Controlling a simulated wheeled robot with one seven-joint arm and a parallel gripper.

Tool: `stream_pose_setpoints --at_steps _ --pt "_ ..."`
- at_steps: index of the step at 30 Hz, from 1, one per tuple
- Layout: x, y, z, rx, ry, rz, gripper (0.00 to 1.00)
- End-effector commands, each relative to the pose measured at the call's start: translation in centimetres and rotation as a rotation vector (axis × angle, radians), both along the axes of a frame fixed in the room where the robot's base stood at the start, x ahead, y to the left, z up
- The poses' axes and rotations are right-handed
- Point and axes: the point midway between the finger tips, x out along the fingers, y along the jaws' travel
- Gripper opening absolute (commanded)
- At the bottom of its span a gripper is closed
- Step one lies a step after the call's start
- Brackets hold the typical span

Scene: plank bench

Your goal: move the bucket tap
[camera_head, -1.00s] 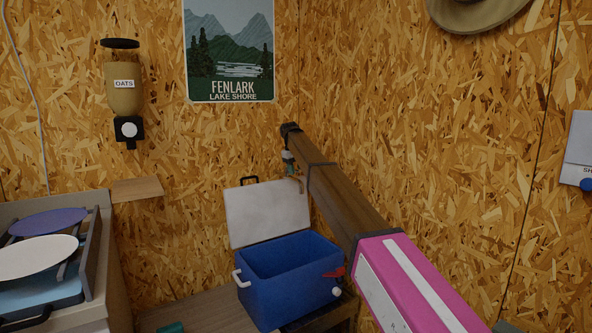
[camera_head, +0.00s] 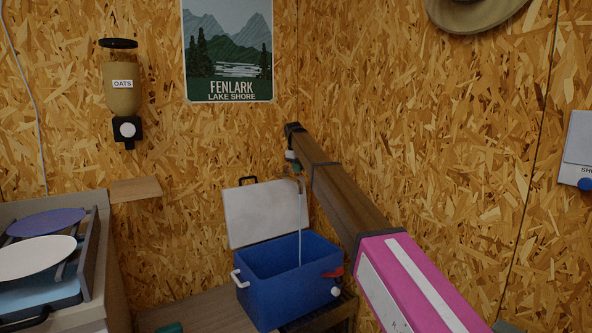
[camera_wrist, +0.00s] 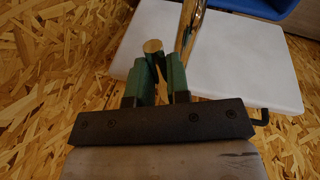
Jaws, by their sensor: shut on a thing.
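The tap is a brass spout (camera_head: 297,178) over a blue cool box; it also shows in the wrist view as a shiny curved pipe (camera_wrist: 190,28). A thin pale stream (camera_head: 299,225) falls straight from the spout into the box. My gripper (camera_head: 291,163), with green fingers, is at the tap, left of the spout's end. In the wrist view my gripper (camera_wrist: 158,75) is shut on the tap's brass handle (camera_wrist: 153,47), whose round end shows between the fingertips. The tap's mount is mostly hidden by my arm.
The blue cool box (camera_head: 265,290) stands open on the bench (camera_head: 205,308), its white lid (camera_head: 255,215) raised behind. A red lever (camera_head: 333,273) is on its right side. A plate rack (camera_head: 85,262) stands left. An oats dispenser (camera_head: 122,95) hangs on the wall.

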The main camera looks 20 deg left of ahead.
Motion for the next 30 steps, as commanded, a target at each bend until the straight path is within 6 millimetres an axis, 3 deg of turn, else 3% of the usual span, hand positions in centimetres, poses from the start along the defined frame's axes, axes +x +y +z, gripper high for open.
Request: stream_pose_setpoints --at_steps 15,30 --pt "2.8 -0.8 0.1 0.001 0.0 0.358 0.0" --pt "3.4 -0.9 0.1 0.0 -0.002 0.446 0.0"
